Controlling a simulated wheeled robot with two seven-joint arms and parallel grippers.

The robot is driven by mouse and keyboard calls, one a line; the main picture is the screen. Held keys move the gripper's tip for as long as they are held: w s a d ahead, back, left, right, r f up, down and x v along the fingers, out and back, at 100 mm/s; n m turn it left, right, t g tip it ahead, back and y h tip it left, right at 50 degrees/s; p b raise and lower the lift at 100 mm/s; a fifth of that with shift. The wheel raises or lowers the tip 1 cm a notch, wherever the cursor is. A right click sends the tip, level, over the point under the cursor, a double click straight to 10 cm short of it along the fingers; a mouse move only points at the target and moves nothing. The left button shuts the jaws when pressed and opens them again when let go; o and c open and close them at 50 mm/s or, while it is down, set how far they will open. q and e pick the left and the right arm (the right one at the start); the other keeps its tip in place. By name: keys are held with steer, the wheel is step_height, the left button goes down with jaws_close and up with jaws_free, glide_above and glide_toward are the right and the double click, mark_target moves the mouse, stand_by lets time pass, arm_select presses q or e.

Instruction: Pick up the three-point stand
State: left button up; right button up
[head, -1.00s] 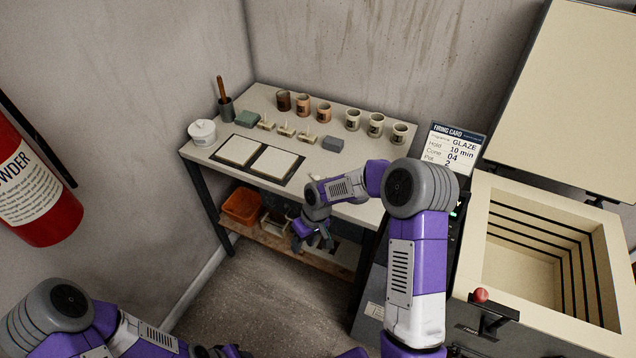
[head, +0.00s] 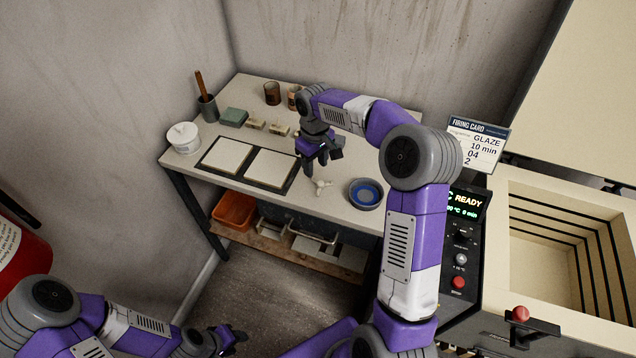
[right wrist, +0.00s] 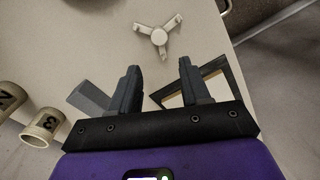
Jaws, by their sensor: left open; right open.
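The three-point stand (head: 319,187) is a small white piece with three arms. It lies on the worktable between the black tray and a blue-centred bowl. It also shows in the right wrist view (right wrist: 159,36), lying flat beyond the fingertips. My right gripper (head: 322,160) is open and empty above the table, a little behind the stand and apart from it. In the right wrist view its two spread fingers (right wrist: 158,72) point towards the stand. My left gripper (head: 238,336) is open and empty, low at the bottom left, away from the table.
A black tray (head: 288,186) with two pale slabs lies left of the stand. A blue-centred bowl (head: 366,193) stands at its right. An open kiln (head: 560,210) is at right.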

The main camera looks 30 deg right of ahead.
mark_target(316, 181)
steer(key=shift+s+f, duration=0.2)
steer(key=shift+f, duration=0.3)
step_height(316, 181, down, 4)
steer(key=shift+s+f+b, duration=0.1)
steer(key=shift+b, duration=1.05)
jaws_close()
